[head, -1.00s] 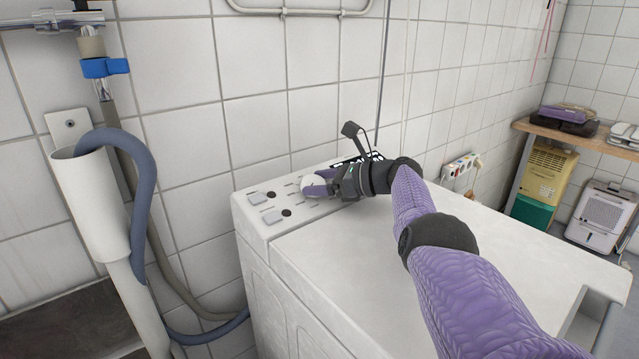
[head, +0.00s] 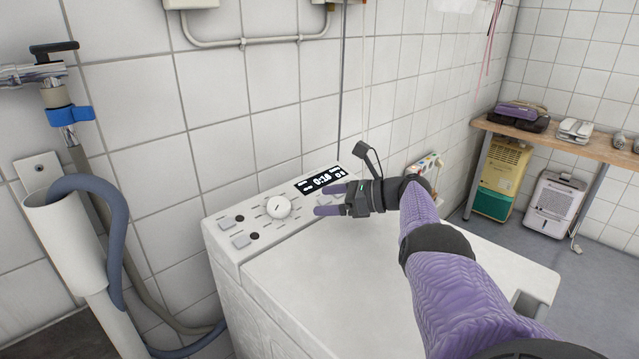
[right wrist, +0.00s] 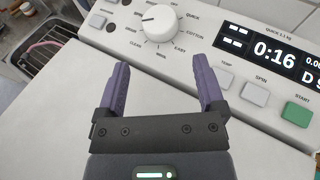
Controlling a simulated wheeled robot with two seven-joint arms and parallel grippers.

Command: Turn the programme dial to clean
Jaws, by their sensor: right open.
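The programme dial (head: 279,207) is a round white knob on the washing machine's control panel (head: 262,240). In the right wrist view the dial (right wrist: 163,23) stands beyond my fingertips, with printed programme words around it; "CLEAN" is at its lower left. A short mark shows on the dial's face, but I cannot tell surely which word it points to. My right gripper (head: 321,199) is open and empty, apart from the dial and to its right in the head view. Its two purple fingers also show in the right wrist view (right wrist: 167,72). My left gripper is not in view.
A lit display (right wrist: 276,52) reads 0:16, above grey buttons and a green START button (right wrist: 298,112). The machine's white top (head: 400,290) is clear apart from my arm over it. A grey hose (head: 115,230) and white pipe (head: 75,235) stand at the left.

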